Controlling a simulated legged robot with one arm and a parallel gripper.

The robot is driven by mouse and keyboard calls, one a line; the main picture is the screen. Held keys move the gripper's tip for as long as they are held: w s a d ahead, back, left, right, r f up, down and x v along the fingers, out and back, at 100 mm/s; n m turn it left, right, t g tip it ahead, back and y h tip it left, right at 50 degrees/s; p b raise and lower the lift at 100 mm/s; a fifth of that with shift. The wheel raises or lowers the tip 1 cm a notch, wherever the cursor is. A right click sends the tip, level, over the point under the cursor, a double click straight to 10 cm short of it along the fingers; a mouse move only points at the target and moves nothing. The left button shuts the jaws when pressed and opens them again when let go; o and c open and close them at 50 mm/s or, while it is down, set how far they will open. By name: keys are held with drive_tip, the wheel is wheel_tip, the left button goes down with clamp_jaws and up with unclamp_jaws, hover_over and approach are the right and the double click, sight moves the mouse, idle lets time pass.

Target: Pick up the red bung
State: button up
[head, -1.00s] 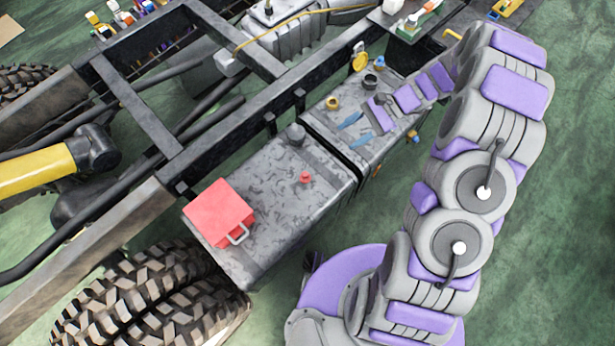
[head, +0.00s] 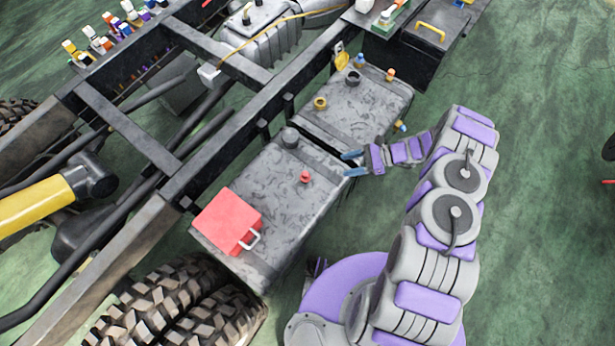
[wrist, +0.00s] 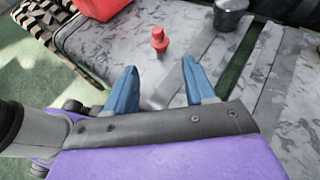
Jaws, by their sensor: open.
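The red bung (head: 305,177) stands upright on top of the nearer grey mottled tank (head: 262,215). In the wrist view the bung (wrist: 159,40) shows beyond the fingertips, between their lines and apart from them. My gripper (head: 350,164) is open and empty, with its two blue fingers at the right edge of the tank, to the right of the bung. The fingers (wrist: 157,77) also show in the wrist view, spread apart and pointing toward the bung.
A red box with a handle (head: 227,220) sits on the same tank, left of the bung. A dark cap (head: 290,137) stands behind it. The farther tank (head: 375,105) carries a yellow ring (head: 320,103) and small fittings. The frame rail (head: 240,140) runs along the far side.

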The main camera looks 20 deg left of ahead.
drive_tip(key=b, duration=0.2)
approach(305, 173)
drive_tip(key=x, duration=0.2)
drive_tip(key=f+x, duration=0.1)
drive_tip(key=x, duration=0.1)
drive_tip(key=shift+w, duration=0.2)
drive_tip(key=shift+s+a+f, duration=0.15)
drive_tip(key=shift+s+a, duration=0.15)
drive_tip(key=shift+a, duration=0.15)
drive_tip(key=b+x, duration=0.1)
drive_tip(key=x, duration=0.4)
drive_tip(key=shift+s+a, duration=0.1)
drive_tip(key=shift+a, duration=0.05)
drive_tip(key=shift+r, duration=0.2)
drive_tip(key=shift+d, duration=0.25)
drive_tip(key=c, duration=0.3)
drive_tip(key=shift+a, duration=0.15)
clamp_jaws()
